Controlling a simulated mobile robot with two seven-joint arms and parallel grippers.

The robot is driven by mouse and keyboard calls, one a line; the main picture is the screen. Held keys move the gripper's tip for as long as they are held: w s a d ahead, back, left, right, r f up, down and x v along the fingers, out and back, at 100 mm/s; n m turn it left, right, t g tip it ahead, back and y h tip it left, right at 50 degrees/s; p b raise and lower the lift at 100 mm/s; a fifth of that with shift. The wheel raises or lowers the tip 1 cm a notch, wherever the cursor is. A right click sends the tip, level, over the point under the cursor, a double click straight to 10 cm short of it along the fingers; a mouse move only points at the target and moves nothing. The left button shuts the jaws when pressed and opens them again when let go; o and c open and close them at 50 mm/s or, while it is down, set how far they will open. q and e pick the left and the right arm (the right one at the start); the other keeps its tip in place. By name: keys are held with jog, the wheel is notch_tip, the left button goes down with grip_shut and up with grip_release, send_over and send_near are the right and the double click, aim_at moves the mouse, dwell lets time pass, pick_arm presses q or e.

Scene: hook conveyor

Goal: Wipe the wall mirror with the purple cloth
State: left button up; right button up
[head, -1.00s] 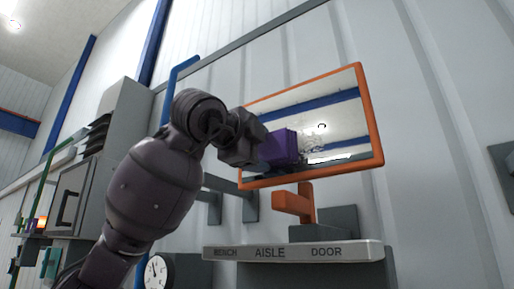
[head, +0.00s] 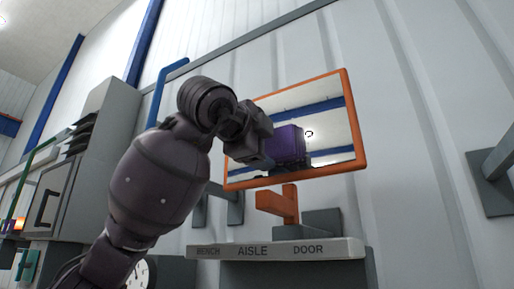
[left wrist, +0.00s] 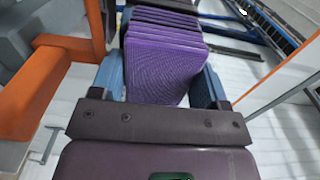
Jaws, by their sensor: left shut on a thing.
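The wall mirror (head: 335,118) has an orange frame and hangs tilted in the head view. My left gripper (head: 266,146) is in front of the mirror's left half, shut on the folded purple cloth (head: 288,143). The cloth covers part of the glass; I cannot tell whether it touches it. In the left wrist view the ribbed purple cloth (left wrist: 163,62) sits between the blue-grey fingers of the left gripper (left wrist: 165,85). A small dark ring mark shows on the glass right of the cloth. The glass behind the cloth is hidden. My right gripper is not in view.
An orange bracket (head: 290,204) stands below the mirror, above a grey sign ledge (head: 275,249) reading BENCH, AISLE, DOOR. A round gauge (head: 140,272) and a grey cabinet (head: 90,170) are at the left. A grey wall bracket (head: 490,180) is at the right.

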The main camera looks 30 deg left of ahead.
aim_at(291, 139)
pick_arm(q)
jog(key=shift+s+d+b, duration=0.15)
jog(key=shift+d+b, duration=0.5)
jog(key=shift+d, duration=2.3)
jog(key=shift+f+b, duration=0.1)
jog(key=shift+b, duration=0.25)
jog(key=shift+w+a+b, duration=0.15)
jog(key=shift+a+b, duration=0.25)
jog(key=shift+a, duration=0.9)
jog(key=shift+w+a+b, duration=0.1)
jog(key=shift+a+b, duration=0.3)
jog(key=shift+a, duration=0.85)
jog(key=a, duration=0.1)
jog(key=a+r, duration=0.1)
jog(key=a, duration=0.1)
jog(key=a+r+p, duration=0.1)
jog(key=a, duration=0.1)
jog(key=shift+w+a+r, duration=0.1)
jog(key=shift+w+r, duration=0.05)
jog(key=shift+r, duration=0.05)
jog(key=shift+d+f, duration=0.1)
jog(key=shift+d, duration=1.75)
